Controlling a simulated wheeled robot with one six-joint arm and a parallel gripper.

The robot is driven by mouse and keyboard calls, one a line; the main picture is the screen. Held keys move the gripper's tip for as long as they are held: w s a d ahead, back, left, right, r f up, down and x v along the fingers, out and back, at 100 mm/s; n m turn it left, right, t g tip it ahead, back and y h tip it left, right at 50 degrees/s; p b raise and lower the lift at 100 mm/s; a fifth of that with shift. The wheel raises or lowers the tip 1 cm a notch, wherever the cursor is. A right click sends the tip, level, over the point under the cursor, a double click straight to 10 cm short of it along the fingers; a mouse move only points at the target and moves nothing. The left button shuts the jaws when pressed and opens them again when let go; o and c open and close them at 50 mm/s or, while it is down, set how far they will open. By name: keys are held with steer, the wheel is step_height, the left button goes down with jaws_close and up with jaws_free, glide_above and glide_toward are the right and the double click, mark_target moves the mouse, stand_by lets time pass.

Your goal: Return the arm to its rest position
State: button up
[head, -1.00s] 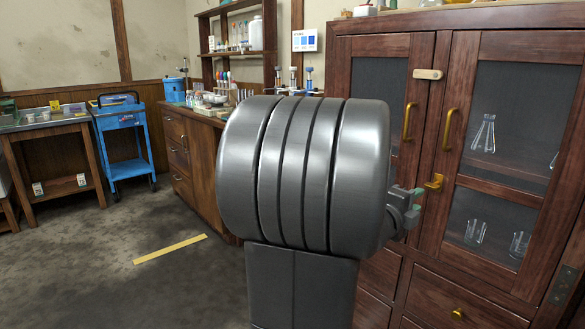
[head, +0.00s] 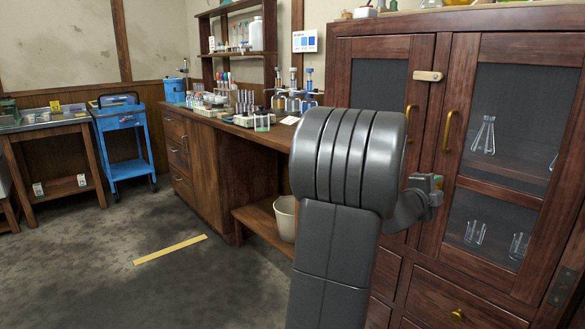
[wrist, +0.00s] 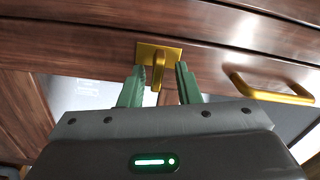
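My gripper (wrist: 160,68) shows two green fingers standing apart in the wrist view, open. A brass turn latch (wrist: 158,57) on the wooden cabinet (wrist: 60,50) appears between the fingertips, with no finger clearly touching it; the exact gap in depth cannot be told. In the head view my gripper (head: 438,183) is small and partly hidden at the end of my grey arm, in front of the cabinet doors. The arm is bent, its large rounded joint in the middle right of the picture.
The cabinet (head: 432,215) has brass door handles (head: 447,130) and a wooden turn-piece (head: 427,75); glass flasks (head: 484,135) stand inside. To the left are a wooden bench (head: 205,165) with bottles and racks, a bin (head: 285,218) and a blue cart (head: 125,150). The floor at left is open.

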steer(key=n+p, duration=0.1)
steer(key=n, duration=0.1)
steer(key=n+p, duration=0.2)
steer(key=shift+w+r+n, duration=0.1)
steer(key=shift+r+n, duration=0.2)
steer(key=shift+r, duration=0.05)
steer(key=n+p, duration=0.3)
steer(key=n, duration=0.1)
steer(key=shift+w+a+r+p, duration=0.1)
steer(key=shift+a+r+p, duration=0.05)
steer(key=shift+p, duration=0.25)
steer(key=n+p, duration=0.1)
steer(key=n, duration=0.1)
steer(key=n+p, duration=0.1)
steer(key=p, duration=0.1)
steer(key=shift+w+a+r+n, duration=0.1)
steer(key=shift+w+n, duration=0.05)
steer(key=shift+n, duration=0.25)
steer(key=shift+n+p, duration=1)
steer(key=shift+p, duration=0.05)
steer(key=shift+w+a+f+n, duration=0.1)
steer(key=shift+f+n, duration=0.15)
steer(key=shift+n, duration=0.05)
